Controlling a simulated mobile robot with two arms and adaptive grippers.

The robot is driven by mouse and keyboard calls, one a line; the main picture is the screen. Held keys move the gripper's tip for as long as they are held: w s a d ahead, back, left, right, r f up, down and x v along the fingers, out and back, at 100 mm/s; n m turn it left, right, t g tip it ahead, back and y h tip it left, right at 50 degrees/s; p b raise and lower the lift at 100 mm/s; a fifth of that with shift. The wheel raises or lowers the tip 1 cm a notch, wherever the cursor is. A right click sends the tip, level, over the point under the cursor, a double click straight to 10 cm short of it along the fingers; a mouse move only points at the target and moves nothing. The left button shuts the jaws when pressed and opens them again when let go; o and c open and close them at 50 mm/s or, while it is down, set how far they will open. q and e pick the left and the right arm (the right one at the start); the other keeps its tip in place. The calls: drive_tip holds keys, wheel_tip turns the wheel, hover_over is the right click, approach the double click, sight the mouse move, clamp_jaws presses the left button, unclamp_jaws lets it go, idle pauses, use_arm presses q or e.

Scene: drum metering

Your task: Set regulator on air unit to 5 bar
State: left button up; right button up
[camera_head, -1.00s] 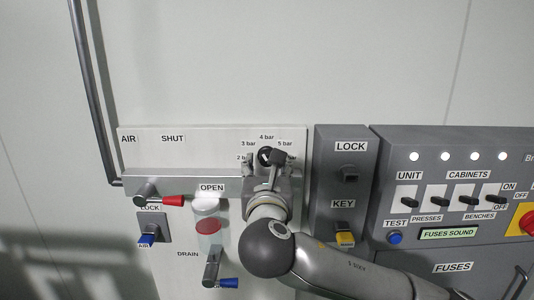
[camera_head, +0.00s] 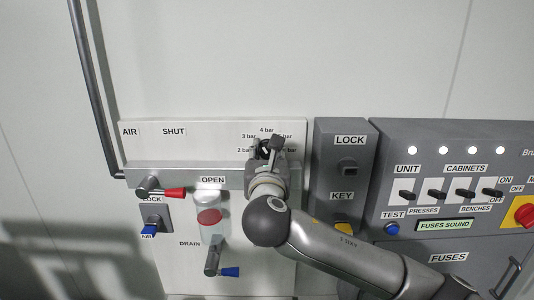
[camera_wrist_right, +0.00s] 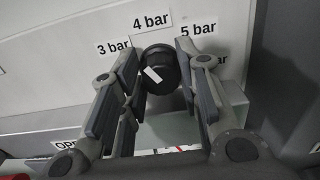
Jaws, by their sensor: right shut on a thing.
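The regulator knob (camera_wrist_right: 160,72) is black and round with a white mark on its face. In the right wrist view the mark slants up and left, between the 3 bar label (camera_wrist_right: 113,46) and the 4 bar label (camera_wrist_right: 151,22). The 5 bar label (camera_wrist_right: 198,30) is to the knob's upper right. My right gripper (camera_wrist_right: 157,66) is shut on the knob, one finger on each side. In the head view my right gripper (camera_head: 266,146) hides most of the knob on the air unit (camera_head: 217,135). My left gripper is not in view.
Below left of the knob are a red-handled lever (camera_head: 168,193), a blue-handled lock (camera_head: 149,230) and a drain lever (camera_head: 212,262). A grey key panel (camera_head: 326,165) stands close on the right, beside the switch cabinet (camera_head: 420,155). The wall above is clear.

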drive_tip(key=shift+f+m+b, duration=0.1)
drive_tip(key=shift+m+b, duration=0.35)
drive_tip(key=shift+m, duration=0.75)
drive_tip(key=shift+c, duration=0.4)
drive_tip(key=shift+m, duration=1)
drive_tip(key=o, duration=1)
drive_tip(key=s, duration=1.2)
